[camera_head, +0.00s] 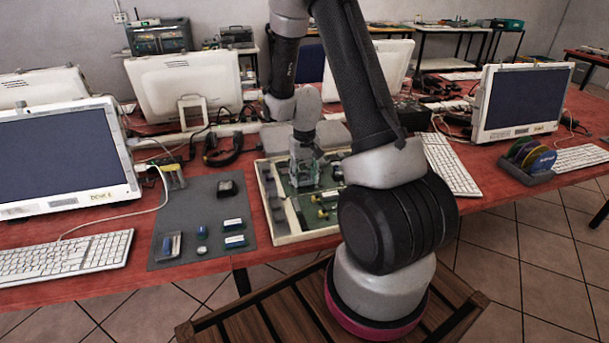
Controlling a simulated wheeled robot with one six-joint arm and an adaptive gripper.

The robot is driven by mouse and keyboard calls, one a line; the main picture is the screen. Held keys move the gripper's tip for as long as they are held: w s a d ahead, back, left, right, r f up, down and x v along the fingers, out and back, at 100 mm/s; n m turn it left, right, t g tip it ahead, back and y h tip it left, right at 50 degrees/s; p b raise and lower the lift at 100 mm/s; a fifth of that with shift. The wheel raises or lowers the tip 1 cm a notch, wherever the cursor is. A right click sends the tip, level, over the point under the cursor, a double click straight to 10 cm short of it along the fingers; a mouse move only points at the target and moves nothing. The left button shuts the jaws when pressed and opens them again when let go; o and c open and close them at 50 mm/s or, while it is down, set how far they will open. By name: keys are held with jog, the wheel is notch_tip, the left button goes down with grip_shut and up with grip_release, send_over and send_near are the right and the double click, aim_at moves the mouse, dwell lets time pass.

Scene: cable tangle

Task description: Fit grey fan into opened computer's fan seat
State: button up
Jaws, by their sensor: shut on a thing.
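The opened computer (301,238) lies flat on the red table as a shallow cream casing with a green board and small parts inside. My gripper (305,178) points down over the left middle of this casing, low near the board. It is shut on a small greyish piece, which looks like the grey fan, but the piece is too small and too covered by the fingers to make out clearly. The fan seat cannot be told apart; my gripper and arm hide part of the board. I cannot tell whether the held piece touches the casing.
A grey mat (205,255) left of the casing holds a black block (227,187), green modules (234,241) and small blue parts. White computers (62,160) (520,102) and keyboards (66,253) (449,164) flank it. A disc rack (528,160) stands at right. Cables (222,152) lie behind.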

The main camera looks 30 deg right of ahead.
jog(key=shift+s+f, duration=0.2)
jog(key=shift+f, duration=0.1)
jog(key=o, duration=1.1)
jog(key=shift+w+f, duration=0.1)
jog(key=shift+f, duration=0.05)
jog(key=shift+w, duration=0.1)
jog(key=shift+r, duration=0.3)
notch_tip(320, 180, up, 12)
jog(key=shift+f, duration=0.15)
jog(key=shift+r, duration=3)
